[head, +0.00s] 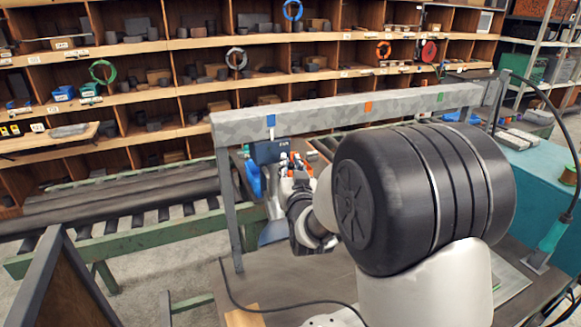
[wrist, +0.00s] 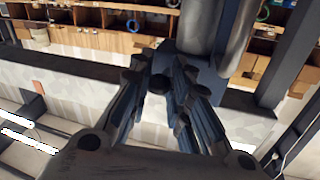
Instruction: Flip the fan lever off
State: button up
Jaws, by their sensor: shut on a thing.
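A dark blue switch box (head: 266,152) hangs under the grey beam, below a blue marker. My gripper (head: 291,166) is at the right side of this box, with my arm reaching in from the right. In the wrist view, the two fingers of my gripper (wrist: 162,78) close in on a small dark round-ended piece (wrist: 158,84), which looks like the fan lever. The box (wrist: 200,72) shows just beyond the fingertips. The lever's position is hard to tell, as the fingers hide most of it. Blue parts (head: 268,190) stand below and behind the box.
The grey beam (head: 350,107) with orange and green markers runs above my arm. A post (head: 229,205) stands left of the gripper. A roller conveyor (head: 130,225) and full shelves (head: 150,85) lie behind. A cable (head: 285,308) lies on the table.

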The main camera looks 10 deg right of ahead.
jog(key=shift+f+b, duration=0.2)
jog(key=shift+b, duration=0.5)
grip_shut()
jog(key=t+b, duration=0.1)
jog(key=b, duration=0.3)
jog(key=shift+f, duration=0.3)
jog(key=t+b, duration=0.1)
jog(key=b, duration=0.6)
jog(key=shift+w+f+m+t, duration=0.2)
jog(key=shift+f+m+t, duration=0.1)
jog(key=shift+m+t, duration=0.1)
jog(key=shift+r, duration=0.2)
jog(key=o, duration=0.9)
grip_release()
jog(key=v, duration=1.2)
jog(key=shift+a+f, duration=0.1)
jog(key=shift+a, duration=0.05)
